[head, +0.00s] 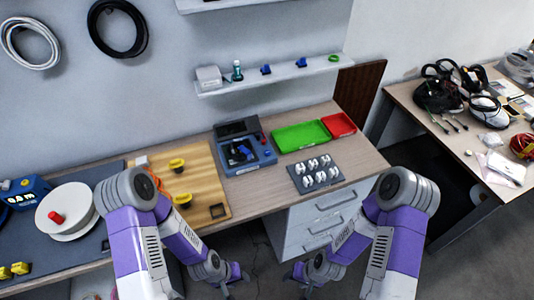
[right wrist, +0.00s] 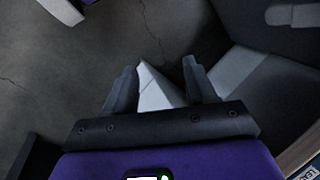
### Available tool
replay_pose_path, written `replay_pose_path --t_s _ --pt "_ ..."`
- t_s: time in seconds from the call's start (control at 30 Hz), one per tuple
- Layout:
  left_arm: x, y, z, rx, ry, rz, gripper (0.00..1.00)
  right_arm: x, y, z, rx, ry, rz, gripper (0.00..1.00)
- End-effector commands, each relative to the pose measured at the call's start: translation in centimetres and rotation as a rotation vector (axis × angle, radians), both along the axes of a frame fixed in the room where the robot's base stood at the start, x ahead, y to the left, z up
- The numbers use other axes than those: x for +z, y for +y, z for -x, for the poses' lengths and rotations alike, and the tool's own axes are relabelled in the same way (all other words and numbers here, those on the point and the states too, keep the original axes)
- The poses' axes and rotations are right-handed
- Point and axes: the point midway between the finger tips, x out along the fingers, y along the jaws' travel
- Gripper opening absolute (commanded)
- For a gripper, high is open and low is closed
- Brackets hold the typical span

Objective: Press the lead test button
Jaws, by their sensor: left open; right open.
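A blue device (head: 245,154) with a dark raised panel (head: 237,128) stands on the workbench in the middle of the head view. A blue box with a lit display (head: 27,190) stands at the far left. My left gripper (head: 238,278) is open and empty, low in front of the bench. My right gripper (head: 295,277) is also low in front of the bench, apart from both devices. The right wrist view shows its two fingers apart (right wrist: 160,88), with nothing held between them.
A wooden board (head: 204,160) with yellow-topped parts lies left of the middle device. Green (head: 301,135) and red (head: 339,125) trays and a dark plate with several white pieces (head: 316,173) lie right. A white reel (head: 68,208) is at left. A shelf (head: 275,75) overhangs the back.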

Motion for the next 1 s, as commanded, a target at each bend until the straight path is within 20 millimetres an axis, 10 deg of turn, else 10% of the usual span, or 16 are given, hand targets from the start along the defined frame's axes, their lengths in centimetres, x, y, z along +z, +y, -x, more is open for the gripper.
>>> replay_pose_path --t_s 0.4,1.0 --pt "0.00 0.00 0.00 0.000 0.000 0.000 0.43 0.00 0.00 0.00 0.000 0.000 0.000 0.00" --pt "0.00 0.00 0.00 0.000 0.000 0.000 0.43 0.00 0.00 0.00 0.000 0.000 0.000 0.00"
